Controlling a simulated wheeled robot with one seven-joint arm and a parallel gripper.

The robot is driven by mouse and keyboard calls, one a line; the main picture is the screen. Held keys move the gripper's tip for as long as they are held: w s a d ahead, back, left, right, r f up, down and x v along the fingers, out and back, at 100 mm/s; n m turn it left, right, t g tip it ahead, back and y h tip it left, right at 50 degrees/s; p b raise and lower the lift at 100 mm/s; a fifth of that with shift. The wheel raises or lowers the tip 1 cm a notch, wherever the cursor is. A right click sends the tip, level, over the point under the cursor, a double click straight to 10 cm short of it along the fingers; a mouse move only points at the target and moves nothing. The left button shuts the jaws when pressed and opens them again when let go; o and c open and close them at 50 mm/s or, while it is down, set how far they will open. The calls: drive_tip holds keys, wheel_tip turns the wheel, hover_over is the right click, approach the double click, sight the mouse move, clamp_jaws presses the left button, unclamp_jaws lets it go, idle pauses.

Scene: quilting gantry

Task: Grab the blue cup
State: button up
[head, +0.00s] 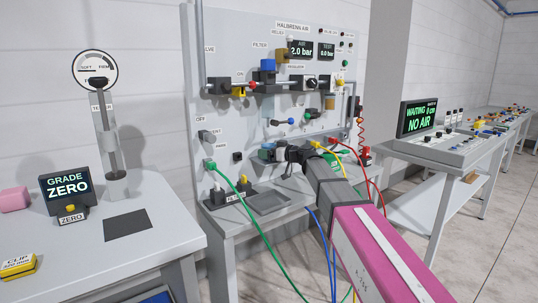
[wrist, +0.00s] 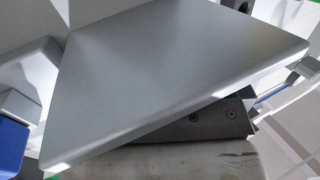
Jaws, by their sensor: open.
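I cannot make out a clear blue cup in either view. In the head view a blue, cup-sized part (head: 267,65) sits high on the upright panel, by the FILTER label; I cannot tell if it is the cup. My gripper (head: 277,153) is open in front of the lower panel, well below that part, above the bench. A small teal-blue item shows at its tip, partly hidden. In the wrist view a large grey plate fills the middle, and a blue piece (wrist: 12,145) shows at the left edge; I cannot tell what it belongs to.
The panel (head: 225,110) carries valves, gauges and hoses. A green hose (head: 250,218) and blue hoses hang in front of the bench (head: 213,218). A left table (head: 175,225) holds a tester and a ZERO display.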

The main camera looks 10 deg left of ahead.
drive_tip(key=c, duration=1.1)
drive_tip(key=shift+o, duration=0.2)
drive_tip(key=shift+r, duration=0.15)
